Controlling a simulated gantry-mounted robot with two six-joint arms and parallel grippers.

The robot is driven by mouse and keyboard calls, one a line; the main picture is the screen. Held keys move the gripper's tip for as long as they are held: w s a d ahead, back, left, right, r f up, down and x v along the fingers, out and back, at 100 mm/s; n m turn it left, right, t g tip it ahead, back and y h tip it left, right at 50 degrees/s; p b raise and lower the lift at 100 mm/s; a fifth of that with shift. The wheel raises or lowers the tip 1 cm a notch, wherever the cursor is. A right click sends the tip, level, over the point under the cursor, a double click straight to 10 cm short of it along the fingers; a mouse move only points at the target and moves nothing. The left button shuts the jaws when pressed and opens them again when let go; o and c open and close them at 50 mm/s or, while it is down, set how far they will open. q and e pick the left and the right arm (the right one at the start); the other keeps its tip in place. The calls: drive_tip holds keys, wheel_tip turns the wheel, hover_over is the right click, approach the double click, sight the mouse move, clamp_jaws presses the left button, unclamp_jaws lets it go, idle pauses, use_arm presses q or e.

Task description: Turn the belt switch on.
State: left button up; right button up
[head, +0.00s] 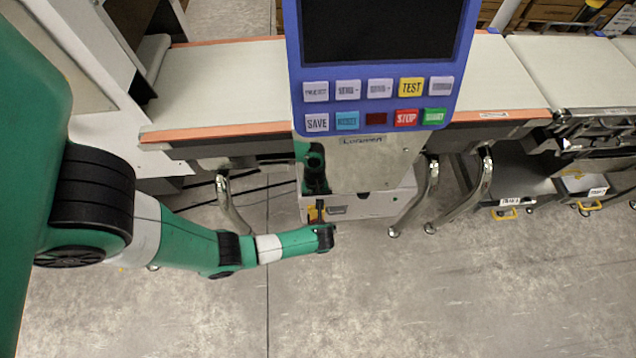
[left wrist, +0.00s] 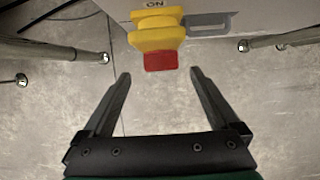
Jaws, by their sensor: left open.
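The belt switch is a yellow body (left wrist: 155,35) with a red end (left wrist: 160,61), at the top middle of the left wrist view. An "ON" label (left wrist: 156,4) sits just above it on a pale panel. In the head view only a small yellow part of the switch (head: 314,214) shows, partly hidden by my left wrist and gripper. My left gripper (left wrist: 160,75) is open and empty. Its two fingertips point toward the switch, one on either side of the red end, with gaps on both sides. My right gripper is not in view.
A blue control panel (head: 447,62) with several buttons stands above the switch area. The conveyor belt (head: 225,80) runs behind it. Curved metal legs (head: 428,200) stand on both sides. The grey floor (head: 450,300) in front is clear.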

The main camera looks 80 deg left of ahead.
use_arm(q)
drive_tip(key=b+x, duration=0.1)
drive_tip(key=x, duration=0.2)
drive_tip(key=shift+a, duration=0.1)
drive_tip(key=shift+w, duration=0.1)
drive_tip(key=shift+c, duration=0.2)
clamp_jaws()
